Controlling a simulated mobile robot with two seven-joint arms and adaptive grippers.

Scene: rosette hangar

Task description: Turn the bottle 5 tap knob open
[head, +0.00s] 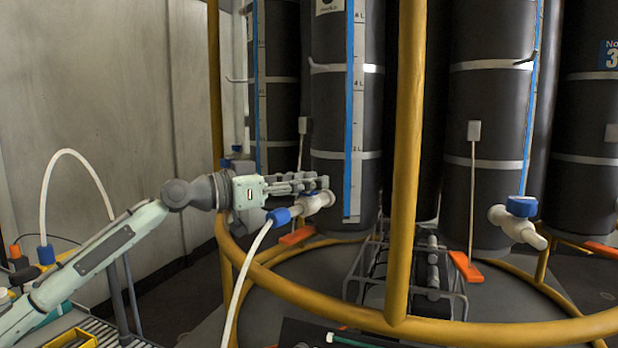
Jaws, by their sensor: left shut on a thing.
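My left gripper (322,182) reaches in from the left and is shut at the top of a white tap (316,201) on a dark grey bottle (335,110). The tap's knob is hidden by the fingers, so its turn position cannot be seen. A blue hose fitting (280,216) with a white hose (243,275) sits at the tap's left side. The number of this bottle is not readable. My right gripper is not in view.
A yellow upright post (405,150) and a curved yellow rail (290,292) stand in front of the bottles. Another white tap with a blue knob (521,206) is at the right. A bottle labelled 3 (590,120) stands at the far right.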

